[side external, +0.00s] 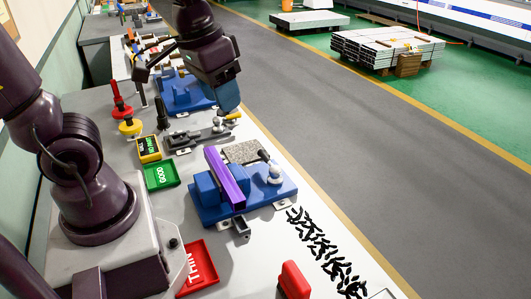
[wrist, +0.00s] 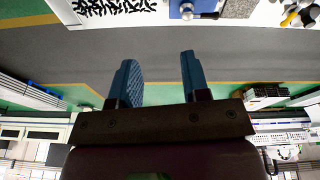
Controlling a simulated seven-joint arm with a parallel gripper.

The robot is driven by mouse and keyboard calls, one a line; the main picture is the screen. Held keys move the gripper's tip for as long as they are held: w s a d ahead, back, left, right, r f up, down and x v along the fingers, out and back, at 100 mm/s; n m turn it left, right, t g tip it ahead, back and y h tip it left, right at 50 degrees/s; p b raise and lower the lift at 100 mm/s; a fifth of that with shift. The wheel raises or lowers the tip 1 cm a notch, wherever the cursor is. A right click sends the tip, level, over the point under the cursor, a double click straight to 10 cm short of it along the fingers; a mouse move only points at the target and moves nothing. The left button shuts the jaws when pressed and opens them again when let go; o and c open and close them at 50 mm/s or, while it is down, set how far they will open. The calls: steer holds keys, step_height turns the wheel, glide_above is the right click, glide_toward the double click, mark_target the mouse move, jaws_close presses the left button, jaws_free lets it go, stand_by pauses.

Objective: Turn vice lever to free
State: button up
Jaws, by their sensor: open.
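The blue vice (side external: 238,208) stands on the bench in the middle of the side view, with a purple profile (side external: 226,180) lying across it between blue jaws. Its vice lever (side external: 272,168) has a pale hub at the right end and a dark knob pointing up and left. In the wrist view, part of a blue base with a pale rounded piece (wrist: 187,11) shows at the top edge. My gripper (side external: 229,98) is above the bench, behind the vice and apart from it. In the wrist view its two blue fingers (wrist: 160,68) are spread, with nothing between them.
A green GOOD tray (side external: 162,176), a red THIN tray (side external: 198,270) and a yellow-black box (side external: 148,149) lie left of the vice. A grey fixture (side external: 198,136) stands behind it. Black pieces (side external: 325,250) are scattered in front. The grey floor beyond the bench is clear.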

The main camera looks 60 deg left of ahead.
steer(key=w+a+f+n+g, duration=0.2)
steer(key=w+a+f+n, duration=0.3)
steer(key=w, duration=0.1)
steer(key=n, duration=1.1)
glide_above(265, 155)
step_height(265, 155, down, 9)
steer(key=shift+g, duration=0.4)
step_height(265, 155, down, 12)
steer(key=shift+a+r, duration=0.1)
jaws_close()
